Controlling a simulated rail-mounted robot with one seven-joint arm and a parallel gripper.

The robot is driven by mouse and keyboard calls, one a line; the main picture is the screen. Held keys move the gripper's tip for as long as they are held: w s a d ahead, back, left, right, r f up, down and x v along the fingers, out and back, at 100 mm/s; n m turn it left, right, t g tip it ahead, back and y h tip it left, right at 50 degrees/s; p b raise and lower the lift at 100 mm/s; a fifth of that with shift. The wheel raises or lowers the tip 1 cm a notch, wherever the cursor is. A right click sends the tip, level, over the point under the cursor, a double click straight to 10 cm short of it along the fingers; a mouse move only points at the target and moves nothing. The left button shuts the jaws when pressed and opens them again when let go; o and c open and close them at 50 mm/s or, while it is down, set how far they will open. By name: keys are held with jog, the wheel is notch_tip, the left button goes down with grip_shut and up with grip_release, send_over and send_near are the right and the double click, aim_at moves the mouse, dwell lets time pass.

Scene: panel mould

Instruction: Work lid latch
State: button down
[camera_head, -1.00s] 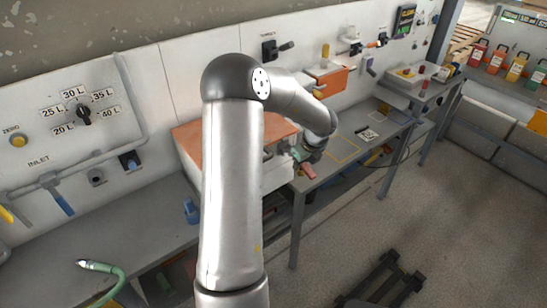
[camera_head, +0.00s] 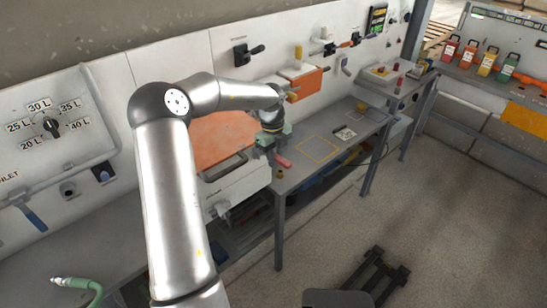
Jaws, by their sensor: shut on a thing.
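A white box with an orange-brown lid (camera_head: 224,139) stands against the wall at the picture's centre. A dark bar handle (camera_head: 225,166) is on its front. A red grip (camera_head: 283,162), which looks like the latch lever, sticks out at the box's right front corner. My gripper (camera_head: 271,154) points down at that corner, beside the lid's right edge. It is shut on the latch lever, though the fingers are small and the exact contact is partly hidden. My forearm passes above the lid's back part and hides some of the wall behind.
A grey bench with a yellow outlined square (camera_head: 318,149) and a small light card (camera_head: 345,133) lies to the right, mostly clear. An orange box (camera_head: 302,83) hangs on the wall. A dark frame (camera_head: 374,277) lies on the floor at the front.

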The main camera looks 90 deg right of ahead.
jog(key=c, duration=1.2)
grip_release()
jog(key=shift+c, duration=0.2)
notch_tip(320, 180, up, 18)
jog(key=w+d+b, duration=0.1)
jog(key=b, duration=0.1)
jog(key=shift+w+d+f+b, duration=0.15)
jog(key=shift+f+b, duration=0.1)
jog(key=shift+b, duration=0.1)
